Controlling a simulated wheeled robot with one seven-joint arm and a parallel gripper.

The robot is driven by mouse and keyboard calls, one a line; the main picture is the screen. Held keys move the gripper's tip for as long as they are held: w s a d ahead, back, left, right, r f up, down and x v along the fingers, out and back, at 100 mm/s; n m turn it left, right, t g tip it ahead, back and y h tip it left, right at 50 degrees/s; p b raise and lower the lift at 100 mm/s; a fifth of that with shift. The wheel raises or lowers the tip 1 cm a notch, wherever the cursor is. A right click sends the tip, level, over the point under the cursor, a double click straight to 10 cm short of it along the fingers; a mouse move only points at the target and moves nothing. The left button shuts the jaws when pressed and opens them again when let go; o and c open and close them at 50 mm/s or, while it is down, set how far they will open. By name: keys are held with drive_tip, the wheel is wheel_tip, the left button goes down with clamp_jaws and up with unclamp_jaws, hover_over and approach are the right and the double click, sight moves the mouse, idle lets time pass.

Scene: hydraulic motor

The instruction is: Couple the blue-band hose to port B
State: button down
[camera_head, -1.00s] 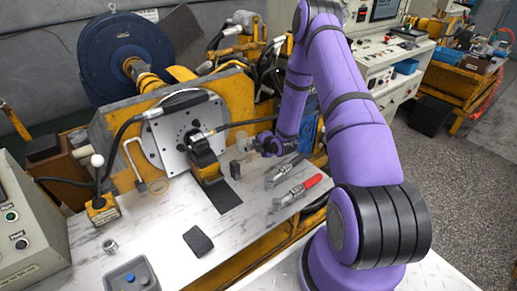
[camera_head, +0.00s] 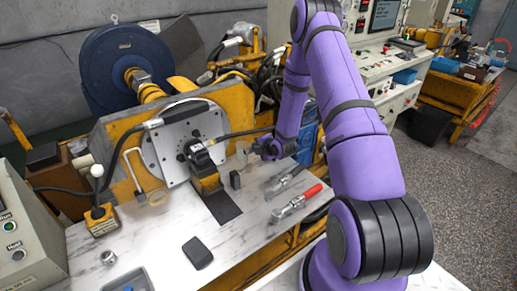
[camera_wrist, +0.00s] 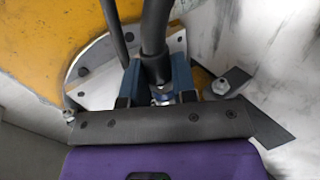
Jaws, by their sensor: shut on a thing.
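In the wrist view, my gripper (camera_wrist: 158,90) has its blue-grey fingers shut around a hose end. A thick black hose (camera_wrist: 155,30) rises from between them, with a metal fitting (camera_wrist: 160,97) low between the fingers. I cannot make out a clear blue band on it. In the head view, my gripper (camera_head: 262,149) is just right of the black motor (camera_head: 197,154) on the pale mounting plate (camera_head: 155,155). I cannot make out port B.
A black pad (camera_head: 198,252), a nut (camera_head: 108,257) and a grey tray (camera_head: 128,284) lie nearer. A lever box (camera_head: 101,220) stands left.

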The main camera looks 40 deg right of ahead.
drive_tip(key=w, duration=0.7)
drive_tip(key=shift+w, duration=0.25)
idle(0.3)
drive_tip(key=shift+a, duration=0.1)
drive_tip(key=a, duration=1)
drive_tip(key=shift+s+r, duration=0.15)
drive_tip(key=shift+s, duration=0.15)
idle(0.5)
drive_tip(key=shift+a, duration=0.9)
idle(1.1)
drive_tip(key=c, duration=0.8)
unclamp_jaws()
drive_tip(key=shift+s, duration=0.15)
drive_tip(key=shift+c, duration=0.2)
drive_tip(key=v, duration=0.7)
